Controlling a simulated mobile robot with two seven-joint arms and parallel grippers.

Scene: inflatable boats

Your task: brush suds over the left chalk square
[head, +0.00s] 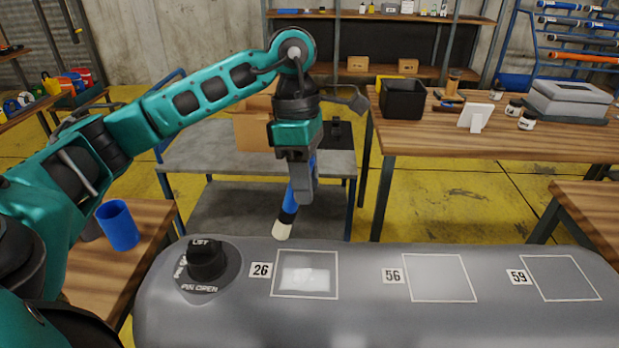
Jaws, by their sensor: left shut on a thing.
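My left gripper (301,175) is shut on a brush with a blue and black handle (290,200) and a pale tip (282,230). The brush points down, slightly tilted, above the back edge of the grey inflatable tube (380,325). I cannot tell whether its tip touches the tube. The left chalk square (274,284), by label 26, has a whitish suds patch (305,279) in its middle. The middle chalk square (440,278), by label 56, and the right chalk square (562,278), by label 59, look bare. My right gripper is not in view.
A black valve (206,262) stands up on the tube, left of label 26. A blue cup (118,226) stands on the wooden table at left. A grey cart (225,150) is behind the tube. A workbench (520,140) with a black bin (403,98) is at back right.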

